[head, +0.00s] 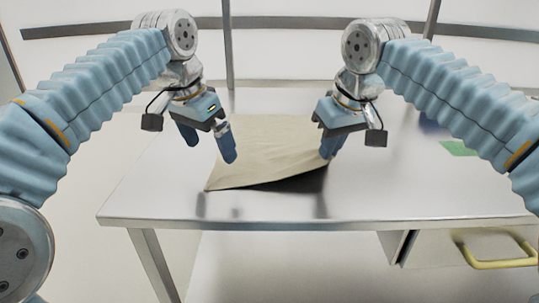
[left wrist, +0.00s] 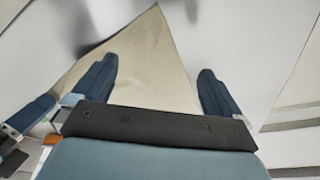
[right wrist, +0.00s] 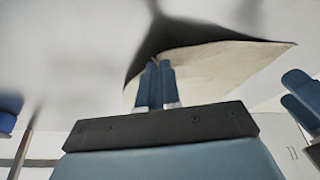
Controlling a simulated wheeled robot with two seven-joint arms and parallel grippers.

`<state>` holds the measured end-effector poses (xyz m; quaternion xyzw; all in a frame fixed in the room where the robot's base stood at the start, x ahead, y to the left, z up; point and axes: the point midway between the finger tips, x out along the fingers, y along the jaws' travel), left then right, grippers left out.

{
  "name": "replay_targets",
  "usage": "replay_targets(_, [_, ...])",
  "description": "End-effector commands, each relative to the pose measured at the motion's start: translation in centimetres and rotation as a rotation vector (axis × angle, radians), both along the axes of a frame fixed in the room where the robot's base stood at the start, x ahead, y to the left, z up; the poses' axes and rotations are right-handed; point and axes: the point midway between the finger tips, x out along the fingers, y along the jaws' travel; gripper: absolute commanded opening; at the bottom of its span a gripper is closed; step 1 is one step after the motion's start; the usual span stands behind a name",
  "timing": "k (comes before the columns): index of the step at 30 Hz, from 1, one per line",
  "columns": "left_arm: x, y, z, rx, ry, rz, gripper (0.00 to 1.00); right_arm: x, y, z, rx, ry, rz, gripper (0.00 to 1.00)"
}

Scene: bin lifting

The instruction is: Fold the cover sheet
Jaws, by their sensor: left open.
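The beige cover sheet (head: 265,155) lies on the metal table, one corner pointing to the front left. Its front right edge is raised off the table, with a dark shadow beneath. My right gripper (head: 329,153) is shut on the sheet's edge at the right; in the right wrist view its fingers (right wrist: 155,84) are close together with the sheet (right wrist: 205,66) at their tips. My left gripper (head: 208,146) is open above the sheet's left side. In the left wrist view its fingers (left wrist: 155,80) are wide apart, with the sheet (left wrist: 150,55) below and between them.
The metal table (head: 150,195) has free room at the front and left. A flat green item (head: 458,148) lies at the right, partly behind my right arm. A drawer with a yellow handle (head: 497,262) is under the table's right side.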

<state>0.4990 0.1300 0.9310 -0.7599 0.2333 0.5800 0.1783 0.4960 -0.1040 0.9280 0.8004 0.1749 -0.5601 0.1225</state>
Motion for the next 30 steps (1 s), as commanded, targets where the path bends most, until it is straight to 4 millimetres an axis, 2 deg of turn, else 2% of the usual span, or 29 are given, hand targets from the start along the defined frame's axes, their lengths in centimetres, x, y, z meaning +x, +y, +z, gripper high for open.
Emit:
replay_targets(4, [-0.2, 0.1, 2.0, 0.024, 0.035, 0.000, 1.00, 0.0, 0.0, 1.0, 0.000, 0.000, 0.000, 0.00])
replay_targets(10, [-0.4, 0.3, 3.9, 0.055, 0.078, 0.001, 1.00, 0.0, 0.0, 0.7, 0.000, 0.000, 0.000, 0.00])
replay_targets(20, [-0.7, 0.4, 4.5, 0.066, 0.097, 0.000, 1.00, 0.0, 0.0, 0.7, 0.000, 0.000, 0.000, 0.00])
replay_targets(26, [-0.7, 0.4, 4.5, 0.065, 0.097, 0.000, 1.00, 0.0, 0.0, 0.7, 0.000, 0.000, 0.000, 0.30])
replay_targets(30, [-0.7, 0.4, 4.5, 0.066, 0.097, 0.000, 1.00, 0.0, 0.0, 0.7, 0.000, 0.000, 0.000, 0.32])
